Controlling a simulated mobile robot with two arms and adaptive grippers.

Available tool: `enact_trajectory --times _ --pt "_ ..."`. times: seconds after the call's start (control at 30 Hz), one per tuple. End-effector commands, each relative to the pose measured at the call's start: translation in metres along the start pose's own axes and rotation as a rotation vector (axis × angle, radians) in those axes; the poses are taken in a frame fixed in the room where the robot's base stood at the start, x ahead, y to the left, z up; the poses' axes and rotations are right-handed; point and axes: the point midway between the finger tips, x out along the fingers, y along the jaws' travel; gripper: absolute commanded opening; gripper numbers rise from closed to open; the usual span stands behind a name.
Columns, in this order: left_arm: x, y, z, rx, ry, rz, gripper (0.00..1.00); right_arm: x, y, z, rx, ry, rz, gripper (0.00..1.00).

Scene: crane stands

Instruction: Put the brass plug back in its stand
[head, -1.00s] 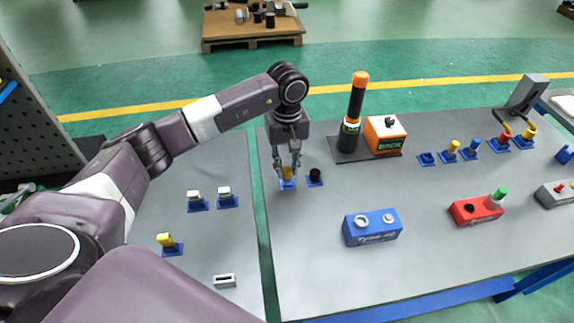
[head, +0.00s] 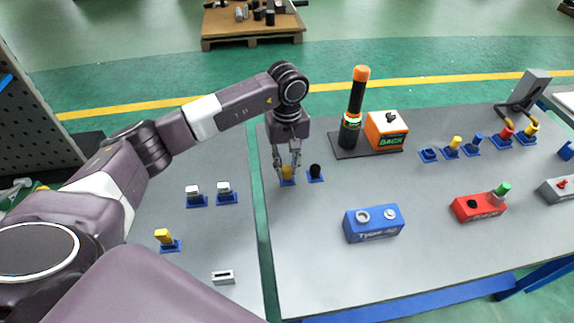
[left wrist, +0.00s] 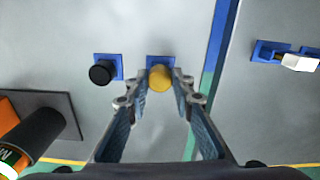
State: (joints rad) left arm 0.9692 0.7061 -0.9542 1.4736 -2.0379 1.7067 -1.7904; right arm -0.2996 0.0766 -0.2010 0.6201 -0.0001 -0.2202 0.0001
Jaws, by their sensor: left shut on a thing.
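The brass plug (head: 287,172) is a yellow-gold cylinder at its small blue stand (head: 288,182), near the left edge of the right-hand table. My left gripper (head: 288,170) points down with its fingers on both sides of the plug, shut on it. In the left wrist view the round end of the plug (left wrist: 160,78) shows between the fingertips (left wrist: 158,84), with the blue stand (left wrist: 160,61) behind it. The plug hides much of the stand, and I cannot tell how deep it sits. My right gripper is not in view.
A black plug (head: 315,171) on its own blue stand is close on the right. A black and orange torch (head: 354,112) and orange box (head: 386,130) stand behind. A blue box (head: 373,223) lies nearer. A green gap (head: 263,220) separates the tables.

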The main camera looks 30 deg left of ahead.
Motion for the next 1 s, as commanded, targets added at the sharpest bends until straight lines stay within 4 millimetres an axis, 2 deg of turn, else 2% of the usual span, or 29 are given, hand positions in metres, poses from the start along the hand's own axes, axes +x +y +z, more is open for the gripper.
enact_trajectory --times 0.13,0.17,0.33,0.77,1.0 --pt "0.008 0.000 0.000 -0.001 0.000 0.001 0.00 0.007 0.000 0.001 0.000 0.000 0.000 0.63" --pt "0.007 0.000 0.000 -0.001 0.001 0.001 0.23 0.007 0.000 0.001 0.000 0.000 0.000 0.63" --pt "0.006 0.000 0.000 -0.001 0.000 0.001 0.42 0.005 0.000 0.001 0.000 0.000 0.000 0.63" --pt "0.006 0.000 0.000 0.000 0.000 0.000 0.42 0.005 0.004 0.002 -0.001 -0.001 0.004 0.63" --pt "-0.008 0.000 0.000 -0.001 0.000 0.001 0.42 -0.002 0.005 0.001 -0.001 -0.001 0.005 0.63"
